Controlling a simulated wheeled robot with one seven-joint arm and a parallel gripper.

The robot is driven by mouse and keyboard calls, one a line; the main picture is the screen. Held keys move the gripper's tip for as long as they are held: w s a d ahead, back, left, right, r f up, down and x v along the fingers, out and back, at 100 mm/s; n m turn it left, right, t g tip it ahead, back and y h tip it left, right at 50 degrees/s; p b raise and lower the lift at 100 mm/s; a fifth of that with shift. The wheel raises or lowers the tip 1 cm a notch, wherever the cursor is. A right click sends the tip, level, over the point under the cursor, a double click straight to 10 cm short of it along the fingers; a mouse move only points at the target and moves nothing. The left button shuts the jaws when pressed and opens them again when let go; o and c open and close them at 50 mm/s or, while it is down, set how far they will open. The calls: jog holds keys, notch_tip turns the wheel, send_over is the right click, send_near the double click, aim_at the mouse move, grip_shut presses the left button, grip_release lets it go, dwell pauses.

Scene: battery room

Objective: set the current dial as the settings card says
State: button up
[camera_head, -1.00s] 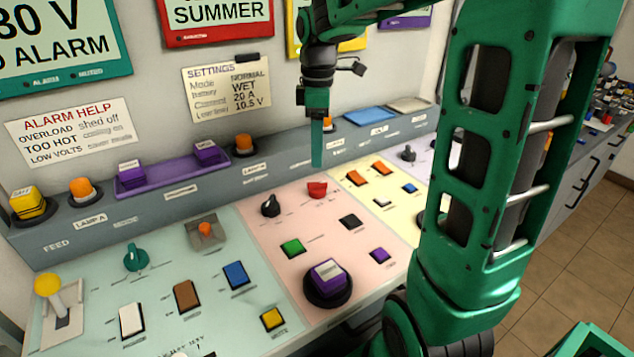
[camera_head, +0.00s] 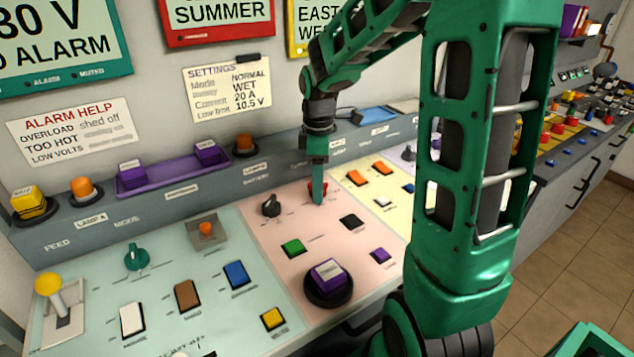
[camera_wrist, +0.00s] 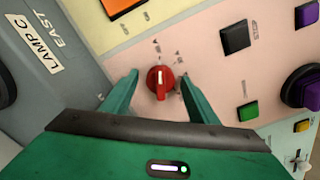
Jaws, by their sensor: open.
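The settings card (camera_head: 227,88) is on the wall and reads Mode NORMAL, Battery WET, Current 20 A, Low limit 10.5 V. A red dial (camera_wrist: 160,82) with a white pointer line sits on the pink panel. In the head view the red dial (camera_head: 325,187) is partly hidden behind my gripper (camera_head: 318,198). In the wrist view my gripper (camera_wrist: 160,88) is open, with one green finger on each side of the red dial and gaps to it. The small marks around the dial are too blurred to read.
A black dial (camera_head: 271,205) stands left of the red one on the pink panel (camera_head: 300,275). A green button (camera_head: 292,246), a black button (camera_head: 351,221) and a large purple button (camera_head: 328,277) are nearby. A grey raised ledge (camera_head: 205,187) runs behind.

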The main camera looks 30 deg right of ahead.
jog(key=c, duration=1)
jog(key=shift+d, duration=0.15)
jog(key=shift+c, duration=0.2)
